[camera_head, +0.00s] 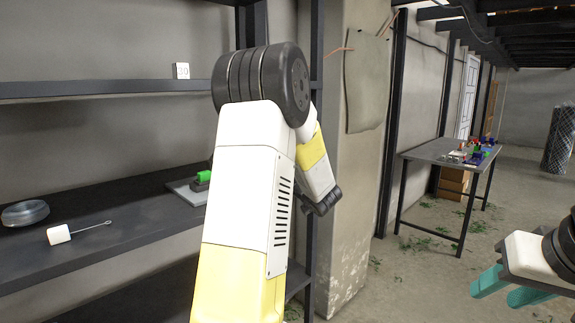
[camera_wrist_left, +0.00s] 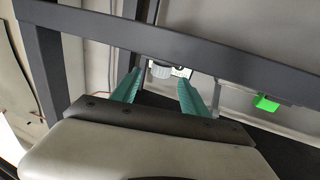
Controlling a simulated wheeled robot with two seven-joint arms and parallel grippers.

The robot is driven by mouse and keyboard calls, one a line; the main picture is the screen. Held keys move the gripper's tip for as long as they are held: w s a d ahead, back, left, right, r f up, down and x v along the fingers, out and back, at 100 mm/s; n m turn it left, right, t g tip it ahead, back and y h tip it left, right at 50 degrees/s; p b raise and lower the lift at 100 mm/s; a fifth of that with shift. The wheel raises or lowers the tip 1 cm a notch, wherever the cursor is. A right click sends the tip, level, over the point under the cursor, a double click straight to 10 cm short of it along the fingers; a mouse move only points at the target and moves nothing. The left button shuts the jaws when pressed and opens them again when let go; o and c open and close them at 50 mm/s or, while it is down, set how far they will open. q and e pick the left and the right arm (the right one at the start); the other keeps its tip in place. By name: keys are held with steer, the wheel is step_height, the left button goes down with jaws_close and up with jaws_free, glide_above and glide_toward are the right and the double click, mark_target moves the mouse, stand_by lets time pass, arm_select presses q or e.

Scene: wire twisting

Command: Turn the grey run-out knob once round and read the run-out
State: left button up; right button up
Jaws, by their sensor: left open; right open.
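A ribbed light-grey knob (camera_wrist_left: 161,71) shows in the left wrist view, beyond the gap between the teal fingers of my left gripper (camera_wrist_left: 160,88). That gripper is open, and I see no contact with the knob. A small white piece with dark marks (camera_wrist_left: 182,72) shows just right of the knob, partly hidden. In the head view my left arm covers the middle, and I cannot make out the knob or the left fingers there. My right gripper (camera_head: 506,289) is open and empty at the lower right, away from the shelf.
A dark shelf (camera_head: 130,238) holds a round metal tin (camera_head: 25,214), a white block with a looped wire (camera_head: 60,234), and a green block (camera_head: 204,175) on a plate. A small white marked card (camera_head: 181,70) stands on the upper shelf. A cluttered table (camera_head: 425,154) stands at right.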

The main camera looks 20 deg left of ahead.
arm_select(q)
steer(key=x, duration=0.5)
steer(key=shift+w+a, duration=0.15)
steer(key=shift+a, duration=0.15)
jaws_close()
